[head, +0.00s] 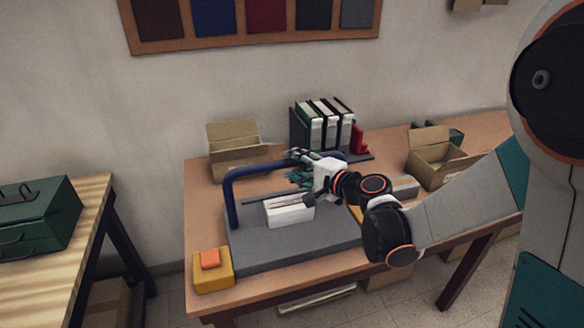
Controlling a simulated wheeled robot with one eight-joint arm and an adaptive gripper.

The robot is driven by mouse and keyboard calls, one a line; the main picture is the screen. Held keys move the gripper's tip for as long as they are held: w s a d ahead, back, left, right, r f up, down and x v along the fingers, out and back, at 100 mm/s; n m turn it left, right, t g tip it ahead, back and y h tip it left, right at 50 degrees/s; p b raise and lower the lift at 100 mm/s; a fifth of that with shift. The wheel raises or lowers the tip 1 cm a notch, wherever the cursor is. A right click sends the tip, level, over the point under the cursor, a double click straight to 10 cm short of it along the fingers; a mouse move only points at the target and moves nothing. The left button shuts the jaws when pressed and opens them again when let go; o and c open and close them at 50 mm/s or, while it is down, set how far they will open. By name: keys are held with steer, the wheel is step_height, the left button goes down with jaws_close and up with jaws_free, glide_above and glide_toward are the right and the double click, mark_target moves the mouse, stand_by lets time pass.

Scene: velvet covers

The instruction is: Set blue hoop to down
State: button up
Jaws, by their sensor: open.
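The blue hoop (229,200) stands upright over a grey board (262,252) on the table. Its left post rises from the board's left side, and its top bar runs back to the right, partly hidden behind my gripper. My gripper (291,167) is open, with its fingers pointing left at the top bar's right part. I cannot tell whether the fingers touch the hoop or only overlap it in the view. The hoop's right post is mostly hidden by my gripper and arm.
A white block (288,214) lies on the board under the hoop. A yellow box with an orange top (212,271) is at the table's front left corner. Binders (325,124) and open cardboard boxes (236,152) stand behind. A green toolbox (35,215) sits on a separate left table.

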steer(key=shift+x, duration=0.95)
jaws_close()
steer(key=shift+w+r, duration=0.1)
